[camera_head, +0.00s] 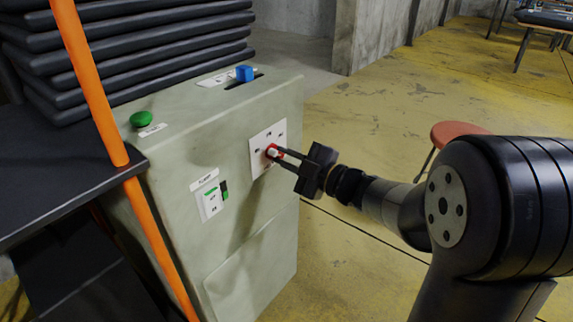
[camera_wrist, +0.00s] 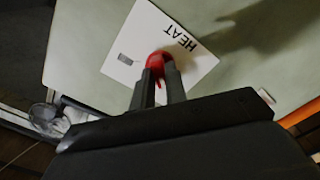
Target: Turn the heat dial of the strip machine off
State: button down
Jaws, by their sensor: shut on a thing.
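The strip machine (camera_head: 232,235) is a grey-green cabinet in the middle of the head view. On its front is a white plate (camera_head: 281,131), and in the wrist view this plate (camera_wrist: 122,58) carries the word HEAT. The heat dial (camera_head: 271,150) is red with a pale part. It also shows in the wrist view as a red knob (camera_wrist: 160,57). My gripper (camera_head: 277,156) is shut on the dial, with a finger on each side of it. The fingers hide part of the dial, so I cannot tell its setting.
A plate with a green switch (camera_head: 211,196) sits left of the dial. A green button (camera_head: 141,119) and a blue slider knob (camera_head: 244,73) are on top. An orange post (camera_head: 88,80) stands at the left. A red stool (camera_head: 458,133) is behind my arm.

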jog(key=shift+f+n+b, duration=0.1)
jog(key=shift+n+b, duration=0.25)
jog(key=shift+n, duration=0.25)
jog(key=c, duration=1.4)
grip_release()
jog(key=shift+c, duration=0.2)
jog(key=shift+d, duration=0.1)
jog(key=p+v, duration=0.3)
jog(key=v, duration=0.7)
jog(key=shift+s+d, duration=0.25)
jog(key=shift+s, duration=0.05)
jog(key=shift+w+a, duration=0.1)
jog(key=shift+a, duration=0.05)
